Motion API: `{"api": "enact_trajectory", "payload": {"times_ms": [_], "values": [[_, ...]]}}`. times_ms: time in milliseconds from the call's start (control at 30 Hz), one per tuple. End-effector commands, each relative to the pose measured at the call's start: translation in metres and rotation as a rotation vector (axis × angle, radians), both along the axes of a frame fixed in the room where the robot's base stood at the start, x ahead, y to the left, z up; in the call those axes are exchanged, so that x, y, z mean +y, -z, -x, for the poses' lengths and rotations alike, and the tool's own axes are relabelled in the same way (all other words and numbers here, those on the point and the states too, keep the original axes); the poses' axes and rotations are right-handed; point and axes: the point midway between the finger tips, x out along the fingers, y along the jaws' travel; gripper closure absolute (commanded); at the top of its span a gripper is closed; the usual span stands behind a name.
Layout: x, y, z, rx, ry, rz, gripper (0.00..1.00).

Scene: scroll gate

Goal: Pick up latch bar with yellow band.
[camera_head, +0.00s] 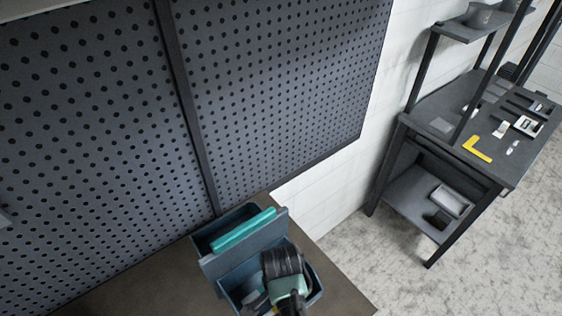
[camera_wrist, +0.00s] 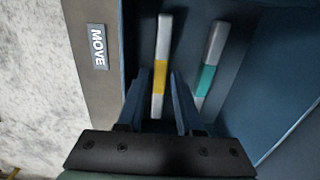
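The latch bar with the yellow band (camera_wrist: 161,75) shows in the wrist view as a slim light-grey bar inside a blue bin. My gripper (camera_wrist: 159,80) is open, with one finger on each side of this bar and a visible gap to it. The lower end of the bar runs down between the fingers. A second grey bar with a teal band (camera_wrist: 206,80) lies to the right, outside the fingers. In the head view, my wrist and gripper reach down over the front compartment of the blue bin (camera_head: 319,279); the bars are not distinguishable there.
A shelf bench (camera_head: 440,125) stands at right.

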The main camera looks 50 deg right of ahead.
Motion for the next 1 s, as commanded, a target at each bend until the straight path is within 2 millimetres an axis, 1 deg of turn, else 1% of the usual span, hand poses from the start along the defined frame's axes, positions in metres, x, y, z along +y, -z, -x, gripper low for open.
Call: {"api": "enact_trajectory", "payload": {"times_ms": [200, 400, 1000], "values": [[0.0001, 0.0012, 0.0002, 0.000, 0.000, 0.000, 0.65], [0.0001, 0.0009, 0.0001, 0.000, 0.000, 0.000, 1.00], [0.0001, 0.0006, 0.0000, 0.000, 0.000, 0.000, 1.00]]}}
